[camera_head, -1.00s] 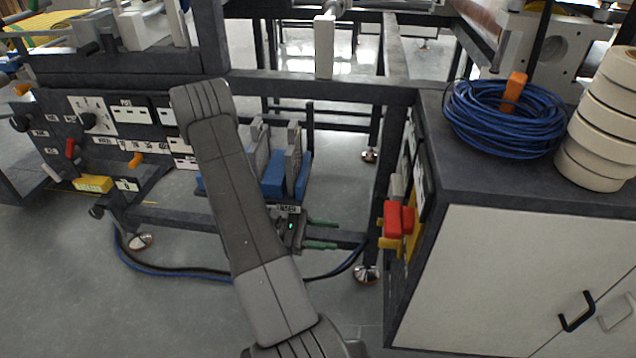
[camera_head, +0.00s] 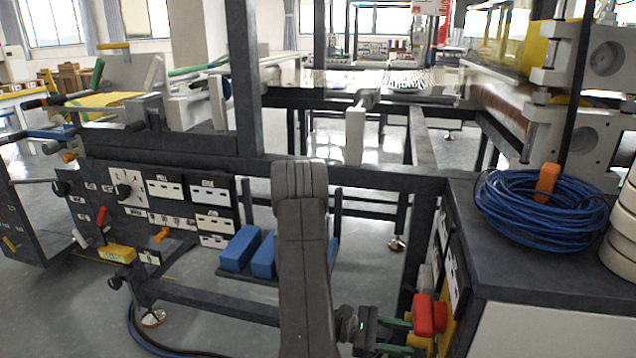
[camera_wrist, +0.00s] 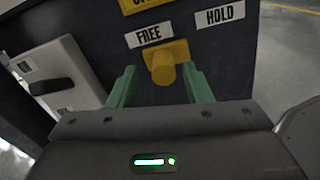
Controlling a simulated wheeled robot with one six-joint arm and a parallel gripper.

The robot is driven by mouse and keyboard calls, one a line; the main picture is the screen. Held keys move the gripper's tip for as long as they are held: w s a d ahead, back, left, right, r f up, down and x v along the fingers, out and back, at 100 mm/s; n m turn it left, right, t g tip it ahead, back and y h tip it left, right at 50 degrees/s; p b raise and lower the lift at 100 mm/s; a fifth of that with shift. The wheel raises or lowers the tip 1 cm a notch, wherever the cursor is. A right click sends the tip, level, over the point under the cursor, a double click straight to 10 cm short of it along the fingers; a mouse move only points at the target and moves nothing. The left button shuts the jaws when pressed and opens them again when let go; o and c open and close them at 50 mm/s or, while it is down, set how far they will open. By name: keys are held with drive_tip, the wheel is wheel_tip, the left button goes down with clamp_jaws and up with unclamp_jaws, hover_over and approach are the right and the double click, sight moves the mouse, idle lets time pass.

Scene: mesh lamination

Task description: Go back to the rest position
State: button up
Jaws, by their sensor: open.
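My gripper (camera_head: 396,335) shows low in the head view, its green fingers pointing right toward the side of the dark cabinet. In the wrist view my gripper (camera_wrist: 160,88) is open, with its two green fingers apart. A yellow knob (camera_wrist: 163,66) shows between the fingers, under a "FREE" label (camera_wrist: 150,35) and left of a "HOLD" label (camera_wrist: 220,15). I cannot tell whether the fingers touch the knob. In the head view a red block (camera_head: 428,315) on the cabinet side is just right of the fingers.
A blue cable coil (camera_head: 540,212) with an orange clip lies on the cabinet top (camera_head: 475,265). White rolls (camera_head: 622,235) stand at the right edge. A dark machine frame (camera_head: 345,178) crosses behind my arm. A control panel (camera_head: 150,205) is at left. Floor shows between.

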drive_tip(key=shift+x, duration=1.2)
drive_tip(key=shift+s, duration=0.1)
